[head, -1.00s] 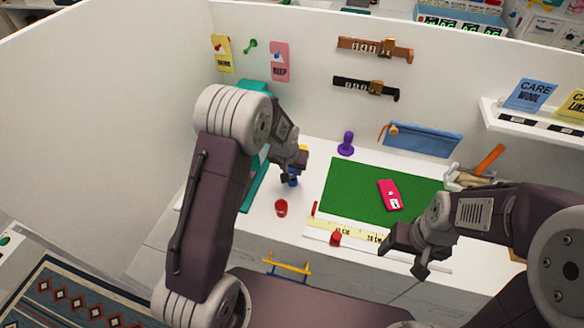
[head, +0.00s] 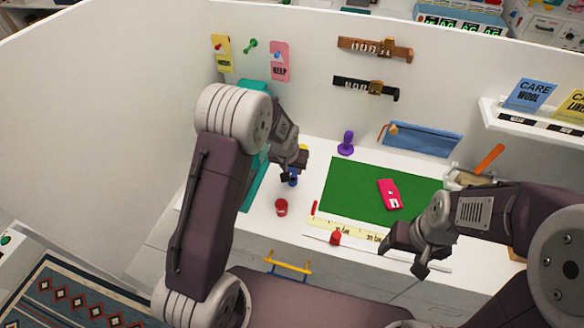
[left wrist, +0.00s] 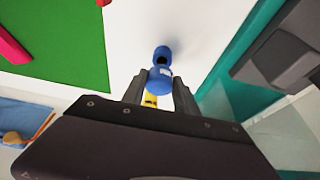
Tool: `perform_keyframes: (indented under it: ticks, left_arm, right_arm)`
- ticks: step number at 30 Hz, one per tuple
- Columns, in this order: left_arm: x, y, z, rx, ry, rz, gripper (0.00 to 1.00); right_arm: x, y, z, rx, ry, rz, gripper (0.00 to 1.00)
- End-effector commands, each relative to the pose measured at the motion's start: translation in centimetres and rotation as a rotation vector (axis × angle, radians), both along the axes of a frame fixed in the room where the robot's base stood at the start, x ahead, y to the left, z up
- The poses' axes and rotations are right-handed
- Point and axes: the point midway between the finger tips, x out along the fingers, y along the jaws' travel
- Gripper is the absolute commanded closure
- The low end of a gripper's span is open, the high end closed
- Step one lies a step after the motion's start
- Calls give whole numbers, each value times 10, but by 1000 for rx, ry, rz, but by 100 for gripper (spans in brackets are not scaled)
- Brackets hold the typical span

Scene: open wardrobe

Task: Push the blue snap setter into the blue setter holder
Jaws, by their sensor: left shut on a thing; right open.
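My left gripper (head: 289,176) is low over the white worktop, between the teal thing and the green mat. It is shut on the blue snap setter (left wrist: 158,84), which sits between the fingers in the left wrist view. Just beyond the fingertips is a blue piece with a dark opening (left wrist: 162,56), which looks like the blue setter holder. The two blue parts overlap in that view, so I cannot tell whether they touch or how deep one sits in the other. In the head view the fingers partly hide the blue (head: 293,179). My right gripper (head: 408,254) is open and empty at the front right.
A red cup-like piece (head: 281,207) stands in front of the left gripper. A purple stamp-like piece (head: 346,143) stands behind the green mat (head: 345,188), which bears a pink-red case (head: 389,194). A yellow ruler (head: 350,228) and a small red piece (head: 335,238) lie at the front.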

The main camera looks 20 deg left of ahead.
Motion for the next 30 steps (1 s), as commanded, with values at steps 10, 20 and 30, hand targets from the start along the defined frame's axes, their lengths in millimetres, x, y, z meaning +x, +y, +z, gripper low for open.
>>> perform_keyframes:
  ticks: [10, 20, 30]
  left_arm:
    - [0, 0, 0, 0, -1, 4, 100]
    - [0, 0, -4, 0, 0, 4, 100]
    - [0, 0, -13, 0, -1, 4, 100]
  right_arm:
    - [0, 0, 0, 0, 0, 0, 28]
    - [0, 0, -4, 0, 0, 0, 28]
    - [0, 0, -11, 0, 0, 0, 28]
